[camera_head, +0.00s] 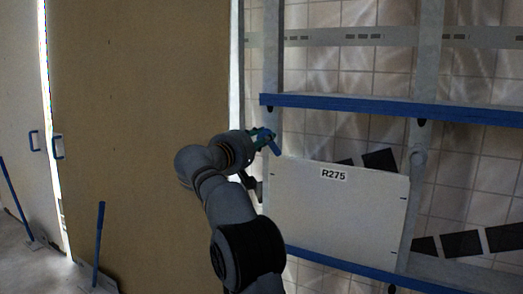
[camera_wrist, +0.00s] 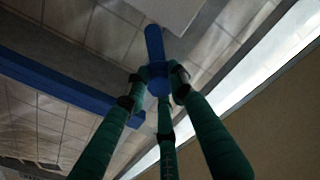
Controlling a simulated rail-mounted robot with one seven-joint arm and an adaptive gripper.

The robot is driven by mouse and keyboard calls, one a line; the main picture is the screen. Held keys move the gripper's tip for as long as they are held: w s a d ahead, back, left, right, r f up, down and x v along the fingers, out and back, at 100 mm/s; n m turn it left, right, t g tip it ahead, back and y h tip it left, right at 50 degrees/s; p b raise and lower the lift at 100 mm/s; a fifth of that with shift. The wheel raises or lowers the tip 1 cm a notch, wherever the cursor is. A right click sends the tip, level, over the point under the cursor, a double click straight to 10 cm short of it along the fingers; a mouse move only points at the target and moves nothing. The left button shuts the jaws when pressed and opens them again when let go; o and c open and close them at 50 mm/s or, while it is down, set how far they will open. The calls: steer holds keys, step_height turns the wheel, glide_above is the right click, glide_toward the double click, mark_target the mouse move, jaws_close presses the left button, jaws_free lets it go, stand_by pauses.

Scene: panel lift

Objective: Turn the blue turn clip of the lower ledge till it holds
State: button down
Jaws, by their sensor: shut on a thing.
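A white panel (camera_head: 335,210) labelled R275 stands on the blue lower ledge (camera_head: 345,264) of the rack; its corner shows at the top of the wrist view (camera_wrist: 165,8). A blue turn clip (camera_head: 273,147) sits on the left post by the panel's top left corner. In the wrist view the clip's arm (camera_wrist: 153,42) points up from its knob, its tip by the panel's edge; I cannot tell whether it overlaps the panel face. My gripper (camera_head: 262,138), with green fingers, is shut around the clip's knob, as the wrist view also shows (camera_wrist: 158,80).
The blue upper ledge (camera_head: 390,108) crosses the rack above the panel. A tan board (camera_head: 140,130) stands left of my arm. Blue-handled tools (camera_head: 99,245) stand on the floor at the left. Dark tiles (camera_head: 462,244) show behind the rack.

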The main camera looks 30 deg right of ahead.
steer(key=m, duration=0.1)
steer(key=m+b, duration=0.1)
steer(key=f+m+b, duration=0.1)
steer(key=m, duration=0.1)
steer(key=shift+s+d+g, duration=0.2)
steer(key=shift+d+g, duration=0.1)
steer(key=shift+d, duration=0.05)
steer(key=shift+r+m+b, duration=0.1)
steer(key=shift+m+b, duration=0.95)
steer(key=shift+m, duration=0.85)
steer(key=shift+w+a, duration=0.1)
steer(key=c, duration=1.5)
jaws_free()
steer(key=shift+a+r, duration=0.1)
steer(key=shift+r, duration=0.1)
steer(key=shift+a, duration=0.2)
steer(key=v, duration=1.1)
steer(key=shift+s+a, duration=0.2)
steer(key=shift+s, duration=0.15)
